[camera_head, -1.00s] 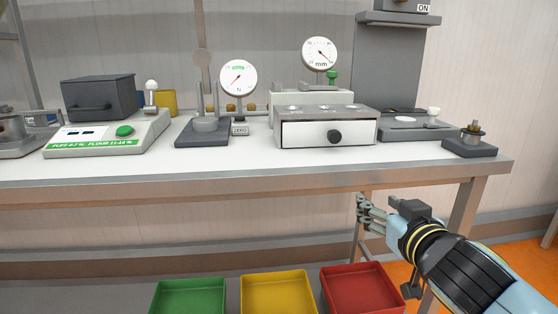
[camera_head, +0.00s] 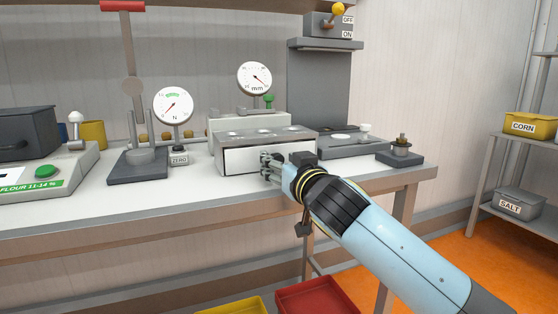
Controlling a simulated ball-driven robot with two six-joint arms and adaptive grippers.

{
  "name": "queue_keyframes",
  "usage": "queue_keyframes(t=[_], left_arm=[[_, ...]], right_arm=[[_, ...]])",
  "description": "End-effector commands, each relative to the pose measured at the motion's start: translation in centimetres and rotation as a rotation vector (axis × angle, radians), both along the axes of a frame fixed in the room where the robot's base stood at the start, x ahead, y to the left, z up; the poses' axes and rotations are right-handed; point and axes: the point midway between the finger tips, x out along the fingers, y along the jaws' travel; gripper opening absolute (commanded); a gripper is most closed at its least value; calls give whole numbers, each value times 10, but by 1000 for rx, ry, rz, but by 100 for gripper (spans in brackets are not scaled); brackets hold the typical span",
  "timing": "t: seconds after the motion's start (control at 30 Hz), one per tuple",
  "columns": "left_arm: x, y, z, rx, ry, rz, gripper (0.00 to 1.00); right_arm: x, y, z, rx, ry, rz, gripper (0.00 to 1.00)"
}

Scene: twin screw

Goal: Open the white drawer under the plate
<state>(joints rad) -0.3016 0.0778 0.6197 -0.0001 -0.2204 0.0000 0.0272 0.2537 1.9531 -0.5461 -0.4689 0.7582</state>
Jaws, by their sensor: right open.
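The white drawer (camera_head: 242,160) sits in a box under a grey plate (camera_head: 262,135) on the bench, and its front looks closed. My right gripper (camera_head: 266,163) is open at the drawer's front, over the place of its dark round knob. The knob is hidden behind the fingers, so I cannot tell whether they touch it or are around it. The gripper and wrist also cover the right part of the drawer front. My left gripper is not in view.
The white bench (camera_head: 90,208) carries a force gauge (camera_head: 173,106) left of the drawer box and a millimetre dial (camera_head: 254,79) behind it. A small dark stand (camera_head: 400,152) is at the right. A red bin (camera_head: 318,297) and a yellow bin (camera_head: 232,306) are below the bench.

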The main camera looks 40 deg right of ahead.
Motion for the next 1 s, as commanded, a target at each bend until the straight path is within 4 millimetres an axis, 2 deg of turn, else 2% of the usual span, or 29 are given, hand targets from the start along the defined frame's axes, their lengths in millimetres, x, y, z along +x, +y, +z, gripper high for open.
queue_keyframes(t=[0.13,0.4,0.8,1.0], left_arm=[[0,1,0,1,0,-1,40],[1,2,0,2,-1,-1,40],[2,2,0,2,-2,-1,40],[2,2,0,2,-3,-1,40]], right_arm=[[10,-2,0,-1,0,0,50],[11,-2,0,-1,0,0,50],[10,-2,0,0,0,0,0],[10,-2,0,-1,0,0,0]])
